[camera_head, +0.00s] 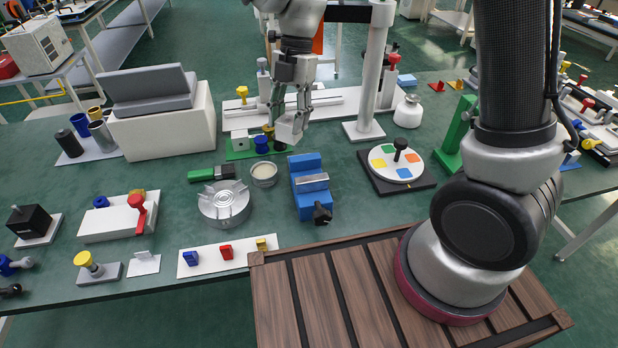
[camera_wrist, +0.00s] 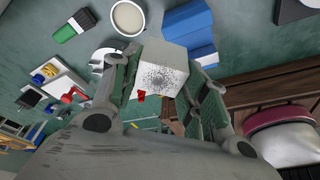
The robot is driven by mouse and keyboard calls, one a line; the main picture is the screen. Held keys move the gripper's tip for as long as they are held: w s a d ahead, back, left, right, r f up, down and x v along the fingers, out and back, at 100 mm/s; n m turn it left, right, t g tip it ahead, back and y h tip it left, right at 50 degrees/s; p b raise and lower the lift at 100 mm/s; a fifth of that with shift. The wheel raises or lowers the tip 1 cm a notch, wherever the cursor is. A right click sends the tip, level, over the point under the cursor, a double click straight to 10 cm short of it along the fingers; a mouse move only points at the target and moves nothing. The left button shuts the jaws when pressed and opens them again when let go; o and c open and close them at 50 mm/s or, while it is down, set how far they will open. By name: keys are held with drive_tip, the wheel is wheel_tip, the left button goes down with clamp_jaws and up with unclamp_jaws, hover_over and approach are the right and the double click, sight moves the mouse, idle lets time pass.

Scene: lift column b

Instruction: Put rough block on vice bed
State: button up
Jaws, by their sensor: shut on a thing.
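The rough block (camera_wrist: 162,72) is pale grey with a dark speckled face; in the wrist view it sits between my two fingers. My gripper (camera_head: 289,108) is shut on it and points down. In the head view the block (camera_head: 289,129) hangs below the fingers, slightly tilted, beyond the vice. The blue vice (camera_head: 306,164) stands on the green table, with a light grey strip across its middle and a black knob at its near end. It also shows in the wrist view (camera_wrist: 187,22), behind the block, which partly covers it.
A round dish (camera_head: 264,172) and a grey round chuck (camera_head: 225,203) stand left of the vice. A disc with coloured patches (camera_head: 397,162) lies to its right. A green board with coloured cups (camera_head: 238,152) is behind. Green table is bare between vice and disc.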

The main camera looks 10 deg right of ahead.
sight(308, 159)
drive_tip(key=s+d+n+h, duration=0.2)
drive_tip(key=s+d+n, duration=0.15)
drive_tip(key=n, duration=0.45)
drive_tip(key=shift+g, duration=0.4)
drive_tip(key=x, duration=0.3)
drive_tip(key=w+x, duration=0.1)
drive_tip(key=x, duration=0.2)
drive_tip(key=w+x, duration=0.1)
drive_tip(key=x, duration=0.2)
drive_tip(key=shift+f, duration=0.4)
drive_tip(key=o, duration=1.2)
drive_tip(key=shift+f, duration=0.1)
drive_tip(key=v, duration=1.2)
drive_tip(key=shift+s, duration=0.1)
